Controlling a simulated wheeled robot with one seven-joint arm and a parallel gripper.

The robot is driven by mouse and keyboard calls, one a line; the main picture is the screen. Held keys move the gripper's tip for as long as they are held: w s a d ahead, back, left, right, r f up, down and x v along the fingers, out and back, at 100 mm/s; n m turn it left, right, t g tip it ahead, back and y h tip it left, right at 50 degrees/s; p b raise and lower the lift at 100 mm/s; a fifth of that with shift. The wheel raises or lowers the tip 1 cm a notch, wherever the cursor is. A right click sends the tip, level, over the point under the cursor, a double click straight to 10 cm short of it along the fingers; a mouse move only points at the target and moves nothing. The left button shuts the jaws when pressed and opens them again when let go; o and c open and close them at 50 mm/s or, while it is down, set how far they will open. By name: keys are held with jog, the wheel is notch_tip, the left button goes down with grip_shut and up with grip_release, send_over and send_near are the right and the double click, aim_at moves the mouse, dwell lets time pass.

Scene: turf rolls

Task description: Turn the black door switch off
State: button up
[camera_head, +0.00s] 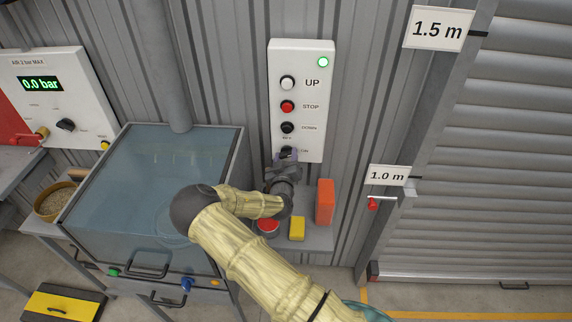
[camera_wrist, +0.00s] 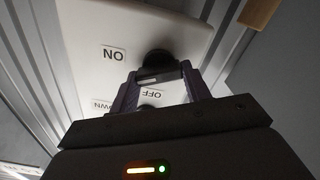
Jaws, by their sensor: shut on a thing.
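The black door switch (camera_wrist: 158,62) is a round knob with a raised grip bar, low on the white door control panel (camera_head: 302,90). It has an ON label beside it and an OFF label near it; the panel looks upside down in the wrist view. My gripper (camera_wrist: 160,80) is shut on the knob, one purple-grey finger on each side. In the head view my gripper (camera_head: 287,156) covers most of the switch at the panel's bottom. Which label the knob points to I cannot tell. A green lamp (camera_head: 323,62) glows at the panel's top right.
UP (camera_head: 288,83), STOP (camera_head: 287,106) and DOWN (camera_head: 287,128) buttons sit above the switch. A red box (camera_head: 325,202) and a yellow block (camera_head: 297,229) stand on the shelf below. A glass-topped cabinet (camera_head: 140,190) is left; a roller door (camera_head: 500,190) is right.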

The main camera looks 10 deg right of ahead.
jog(key=n+b, duration=0.6)
jog(key=shift+a+f, duration=0.15)
jog(key=shift+f, duration=0.15)
jog(key=n+b, duration=0.3)
jog(key=n, duration=0.1)
jog(key=shift+n, duration=0.4)
jog(key=shift+n+b, duration=0.4)
jog(key=shift+n, duration=0.6)
jog(key=shift+r, duration=0.1)
jog(key=o, duration=1)
jog(key=shift+s, duration=0.1)
jog(key=b+v, duration=0.3)
jog(key=v, duration=1.4)
jog(key=shift+b, duration=0.35)
